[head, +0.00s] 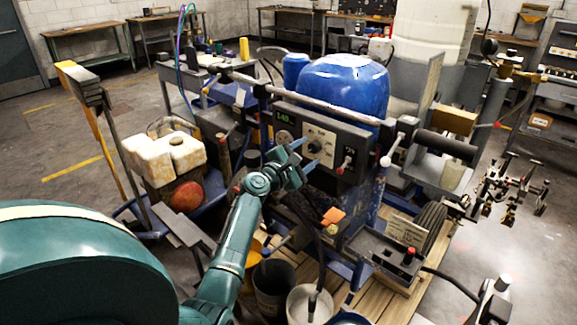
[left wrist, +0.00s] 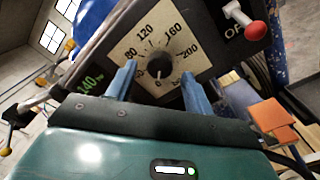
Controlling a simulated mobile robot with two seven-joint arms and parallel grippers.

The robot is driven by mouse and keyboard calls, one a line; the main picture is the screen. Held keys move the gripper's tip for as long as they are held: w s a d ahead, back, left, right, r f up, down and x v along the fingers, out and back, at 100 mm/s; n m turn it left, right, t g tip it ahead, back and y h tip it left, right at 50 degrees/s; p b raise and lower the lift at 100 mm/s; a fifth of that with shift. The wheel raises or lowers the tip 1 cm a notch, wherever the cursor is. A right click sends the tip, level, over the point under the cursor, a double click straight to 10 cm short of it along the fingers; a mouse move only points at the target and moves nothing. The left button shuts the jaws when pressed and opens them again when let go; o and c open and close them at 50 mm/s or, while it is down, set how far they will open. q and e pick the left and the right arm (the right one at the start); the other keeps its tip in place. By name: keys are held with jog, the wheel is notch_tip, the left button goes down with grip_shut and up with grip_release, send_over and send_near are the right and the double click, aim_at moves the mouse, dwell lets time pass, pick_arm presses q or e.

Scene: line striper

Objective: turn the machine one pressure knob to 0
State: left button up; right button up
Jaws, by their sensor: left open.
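The pressure knob (left wrist: 160,65) is a dark round knob on a pale square dial (left wrist: 127,50) marked 80, 120, 160 and 200. In the head view the knob (head: 314,146) sits in the middle of the machine's dark control panel (head: 345,133). A green display (head: 258,115) at the panel's left appears to read 140. My left gripper (head: 308,153) is open in front of the dial. In the left wrist view its two blue fingers (left wrist: 158,70) stand either side of the knob, with gaps. I cannot tell where the knob points. My right gripper is not in view.
A red-tipped switch (left wrist: 256,31) marked OFF is right of the dial. A blue tank (head: 343,85) rises behind the panel. Buckets (head: 273,285) and an orange block (head: 334,215) are below my arm.

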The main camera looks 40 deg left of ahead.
pick_arm(q)
jog(key=s, duration=1.1)
jog(key=shift+s+a+b, duration=0.2)
jog(key=shift+s+b, duration=0.15)
jog(key=shift+b, duration=0.05)
